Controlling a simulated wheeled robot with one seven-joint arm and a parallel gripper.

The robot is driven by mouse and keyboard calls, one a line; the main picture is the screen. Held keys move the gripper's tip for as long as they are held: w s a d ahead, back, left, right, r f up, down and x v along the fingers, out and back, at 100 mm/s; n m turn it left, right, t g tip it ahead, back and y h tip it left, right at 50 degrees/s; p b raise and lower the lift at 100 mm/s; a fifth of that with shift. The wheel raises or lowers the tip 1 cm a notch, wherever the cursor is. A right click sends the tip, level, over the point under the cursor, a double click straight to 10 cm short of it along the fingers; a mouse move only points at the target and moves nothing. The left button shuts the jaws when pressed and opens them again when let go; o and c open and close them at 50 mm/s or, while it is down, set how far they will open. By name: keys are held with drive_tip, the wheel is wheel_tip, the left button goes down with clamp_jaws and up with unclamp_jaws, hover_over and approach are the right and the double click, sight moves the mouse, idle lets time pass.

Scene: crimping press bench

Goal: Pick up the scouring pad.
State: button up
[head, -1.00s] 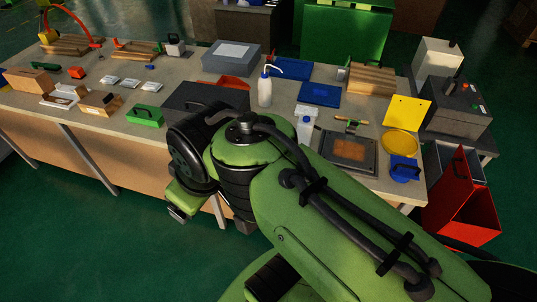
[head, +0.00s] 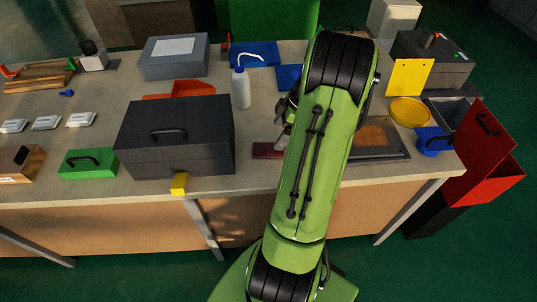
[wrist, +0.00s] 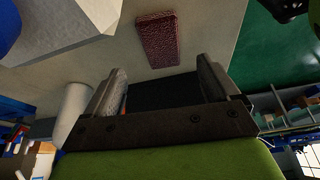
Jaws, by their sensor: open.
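The scouring pad (head: 267,150) is a dark red, flat block on the bench top, just left of my arm in the head view. My arm hides part of it there. In the wrist view the whole pad (wrist: 157,39) shows as a textured, maroon rectangle lying flat on the bench. My gripper (wrist: 160,72) is open and empty, its two fingers apart. The pad lies beyond the fingertips, roughly in line with the gap between them, and does not touch them. In the head view my arm mostly hides the gripper.
A large dark toolbox (head: 175,140) stands left of the pad. A white bottle (head: 241,88) stands behind it. A framed mat (head: 380,150) lies right of my arm, near a yellow round dish (head: 409,111). The bench's front edge (head: 240,190) is close to the pad.

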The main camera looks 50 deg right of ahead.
sight(268, 148)
drive_tip(key=b+x, duration=0.2)
drive_tip(key=x, duration=0.5)
drive_tip(key=shift+a+f+b, duration=0.15)
drive_tip(key=shift+f+b, duration=0.05)
drive_tip(key=shift+b, duration=0.1)
drive_tip(key=shift+c, duration=0.4)
drive_tip(key=c, duration=1)
drive_tip(key=shift+c, duration=0.2)
drive_tip(key=shift+r, duration=0.15)
wheel_tip(268, 148, up, 10)
drive_tip(key=p, duration=0.4)
